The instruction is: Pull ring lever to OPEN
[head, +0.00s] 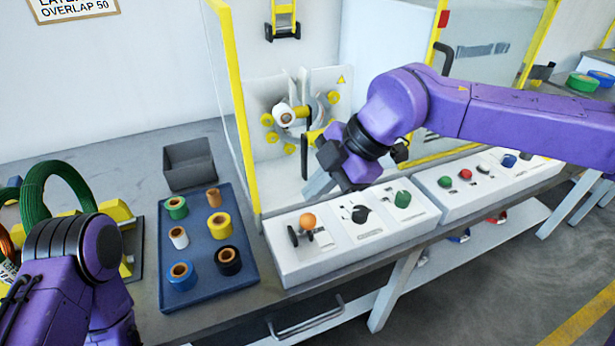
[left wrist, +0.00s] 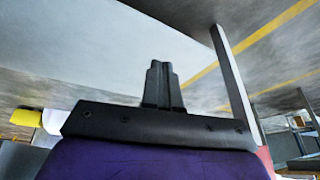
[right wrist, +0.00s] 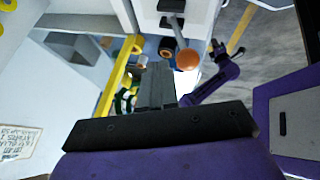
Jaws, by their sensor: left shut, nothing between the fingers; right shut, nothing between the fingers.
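A lever with an orange ball knob (head: 308,220) stands on the left white control panel (head: 330,252); its label is too small to read. The knob also shows in the right wrist view (right wrist: 187,61), just right of the fingertips. My right gripper (head: 318,186) is shut and empty, above and behind the panel, apart from the knob. Its closed fingers show in the right wrist view (right wrist: 155,80). My left gripper's closed, empty fingers show in the left wrist view (left wrist: 160,82); in the head view only my left arm shows, at lower left.
The panel also carries a black knob (head: 359,213) and a green knob (head: 402,199). A blue tray (head: 207,285) of tape rolls and a grey bin (head: 190,164) stand to the left. A yellow-framed guard (head: 232,110) and the winding machine (head: 290,115) rise behind the panel.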

